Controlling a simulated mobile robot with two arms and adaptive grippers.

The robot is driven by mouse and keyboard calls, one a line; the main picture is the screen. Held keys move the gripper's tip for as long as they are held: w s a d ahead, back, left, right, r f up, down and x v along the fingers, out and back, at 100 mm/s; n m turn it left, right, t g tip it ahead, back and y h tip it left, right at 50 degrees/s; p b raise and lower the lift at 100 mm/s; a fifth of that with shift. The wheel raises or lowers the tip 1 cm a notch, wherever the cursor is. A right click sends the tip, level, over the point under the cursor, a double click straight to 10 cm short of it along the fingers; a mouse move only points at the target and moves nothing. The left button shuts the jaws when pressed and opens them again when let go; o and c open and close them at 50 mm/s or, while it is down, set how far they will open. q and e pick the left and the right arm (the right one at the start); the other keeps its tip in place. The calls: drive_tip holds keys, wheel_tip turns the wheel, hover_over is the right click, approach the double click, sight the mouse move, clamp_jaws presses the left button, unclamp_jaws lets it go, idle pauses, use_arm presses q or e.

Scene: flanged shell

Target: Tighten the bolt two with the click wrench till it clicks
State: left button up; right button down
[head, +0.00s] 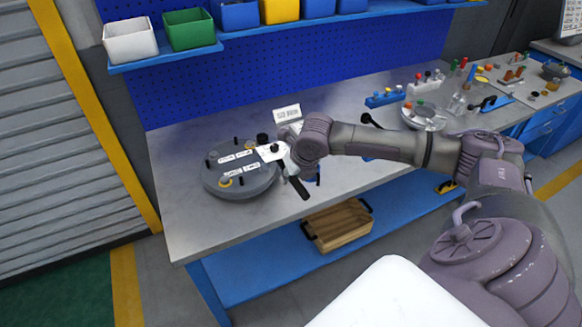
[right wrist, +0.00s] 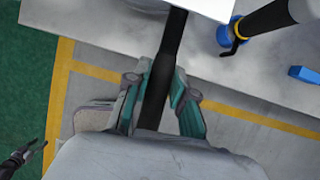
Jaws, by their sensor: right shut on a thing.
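The flanged shell (head: 211,186) is a round grey piece on the workbench in the head view. Black bolts stand around its rim and white labels lie on top, too small to read, so I cannot tell which bolt is two. My right gripper (head: 288,158) is at the shell's right side. In the right wrist view my right gripper (right wrist: 160,100) is shut around the black handle of the click wrench (right wrist: 169,50). The handle (head: 299,188) points toward the bench's front. The wrench's working end and any contact with a bolt are unclear. A dark gripper-like part (right wrist: 28,155), perhaps my left gripper, shows at lower left.
The bench (head: 185,236) is clear in front of the shell. A small white sign (head: 287,113) stands behind it. Colored bins (head: 189,29) sit on a shelf above. A wooden crate (head: 338,224) is on the lower shelf. Small parts and tools crowd the bench's right.

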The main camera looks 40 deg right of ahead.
drive_tip(key=shift+s+a+r+h+p, duration=0.15)
drive_tip(key=shift+r+h+p, duration=0.15)
drive_tip(key=shift+p, duration=0.3)
drive_tip(key=shift+f+b, duration=0.35)
drive_tip(key=shift+f, duration=0.3)
wheel_tip(320, 180, down, 4)
drive_tip(key=shift+f+b, duration=0.1)
drive_tip(key=shift+b, duration=0.6)
drive_tip(key=shift+p, duration=0.55)
drive_tip(key=shift+p, duration=0.5)
